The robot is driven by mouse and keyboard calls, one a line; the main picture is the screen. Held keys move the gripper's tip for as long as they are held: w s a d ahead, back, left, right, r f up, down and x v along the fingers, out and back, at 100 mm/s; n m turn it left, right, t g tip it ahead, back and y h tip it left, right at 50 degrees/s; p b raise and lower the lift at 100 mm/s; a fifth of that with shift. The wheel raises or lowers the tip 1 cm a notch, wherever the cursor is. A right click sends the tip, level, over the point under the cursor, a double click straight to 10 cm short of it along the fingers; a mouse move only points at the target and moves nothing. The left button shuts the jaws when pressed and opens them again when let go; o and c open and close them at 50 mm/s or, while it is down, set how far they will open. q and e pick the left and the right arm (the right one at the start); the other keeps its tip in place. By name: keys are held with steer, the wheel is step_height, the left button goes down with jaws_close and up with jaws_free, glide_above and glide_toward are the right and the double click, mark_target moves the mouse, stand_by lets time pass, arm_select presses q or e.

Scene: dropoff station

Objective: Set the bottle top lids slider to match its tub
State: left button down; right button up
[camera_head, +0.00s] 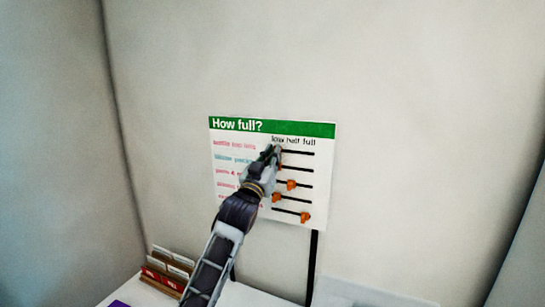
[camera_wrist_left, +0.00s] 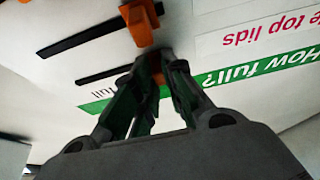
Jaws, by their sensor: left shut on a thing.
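The white board headed "How full?" (camera_head: 318,165) hangs on the wall, with low, half and full marks above black slots. The bottle top lids row is the top one; its label (camera_wrist_left: 238,33) reads upside down in the left wrist view. My left gripper (camera_head: 273,150) reaches up to the low end of the top slot (camera_head: 298,153). It is shut on that row's orange slider knob (camera_wrist_left: 159,76), which shows between the fingers in the left wrist view. The gripper hides this knob in the head view. No tub's fill is readable. My right gripper is not in view.
The second row's orange knob (camera_wrist_left: 139,22) sits close beside my fingertips. Lower knobs (camera_head: 291,185) stand at different places along their slots. Red-and-white cards in a brown holder (camera_head: 167,268) stand on the white surface below. The wall around the board is clear.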

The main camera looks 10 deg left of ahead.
arm_select(q)
steer(key=shift+d, duration=0.15)
steer(key=shift+s+d+b, duration=0.15)
steer(key=shift+s+d, duration=0.05)
steer(key=shift+d, duration=0.7)
steer(key=shift+s+d+b, duration=0.1)
steer(key=shift+s+d, duration=0.05)
steer(key=shift+d, duration=0.75)
steer(key=shift+s+d+b, duration=0.15)
steer(key=shift+s+d, duration=0.05)
steer(key=shift+d, duration=0.7)
steer(key=d, duration=0.2)
steer(key=s+d, duration=0.1)
steer(key=d, duration=0.1)
steer(key=shift+d, duration=0.4)
steer(key=shift+w+a+f, duration=0.1)
steer(key=shift+a, duration=0.15)
steer(key=c, duration=1.7)
jaws_free()
steer(key=shift+d, duration=0.1)
steer(key=shift+o, duration=1.1)
steer(key=shift+d, duration=0.2)
steer(key=shift+a, duration=0.15)
